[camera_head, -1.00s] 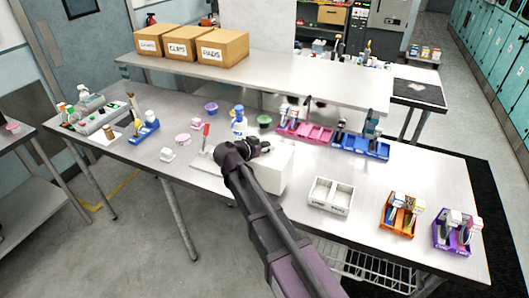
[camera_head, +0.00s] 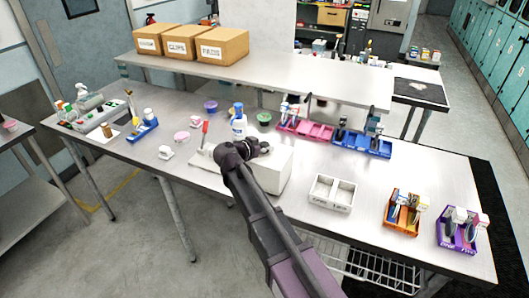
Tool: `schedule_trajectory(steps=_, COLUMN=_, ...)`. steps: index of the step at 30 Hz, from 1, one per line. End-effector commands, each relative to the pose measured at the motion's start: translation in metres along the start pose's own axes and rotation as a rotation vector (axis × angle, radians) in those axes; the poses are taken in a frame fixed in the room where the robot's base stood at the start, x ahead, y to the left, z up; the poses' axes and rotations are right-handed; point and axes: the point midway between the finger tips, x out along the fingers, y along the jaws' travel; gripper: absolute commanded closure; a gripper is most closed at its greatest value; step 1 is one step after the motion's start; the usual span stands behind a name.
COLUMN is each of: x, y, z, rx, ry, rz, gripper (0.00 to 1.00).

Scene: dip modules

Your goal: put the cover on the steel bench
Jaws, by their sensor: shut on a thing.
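The steel bench (camera_head: 430,170) is the long grey table across the middle of the view. A white, box-shaped cover (camera_head: 274,172) is at the middle of the bench's near side, upright. My gripper (camera_head: 258,148) is at the cover's upper left edge and shut on it. The arm hides the fingertips and part of the cover's left side. I cannot tell whether the cover's underside touches the bench.
A blue-capped bottle (camera_head: 239,127) and a red-handled tool (camera_head: 205,132) stand just behind and left of my gripper. A white two-part tray (camera_head: 331,193) is to the right. Orange (camera_head: 403,213) and purple (camera_head: 458,232) bins stand further right. A raised shelf (camera_head: 270,75) runs behind.

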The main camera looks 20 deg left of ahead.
Motion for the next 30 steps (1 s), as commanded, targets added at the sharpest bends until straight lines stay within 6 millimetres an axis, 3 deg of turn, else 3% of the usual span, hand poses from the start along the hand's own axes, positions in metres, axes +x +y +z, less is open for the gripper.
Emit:
schedule_trajectory(steps=18, x=0.0036, y=0.0002, z=0.0083, rx=0.0, ry=0.0, rz=0.0, gripper=1.0)
schedule_trajectory(steps=19, x=0.0033, y=0.0002, z=0.0075, rx=0.0, ry=0.0, rz=0.0, gripper=0.46)
schedule_trajectory(steps=22, x=0.0032, y=0.0002, z=0.007, rx=0.0, ry=0.0, rz=0.0, gripper=0.18)
schedule_trajectory(steps=30, x=0.0033, y=0.0004, z=0.007, rx=0.0, ry=0.0, rz=0.001, gripper=0.18)
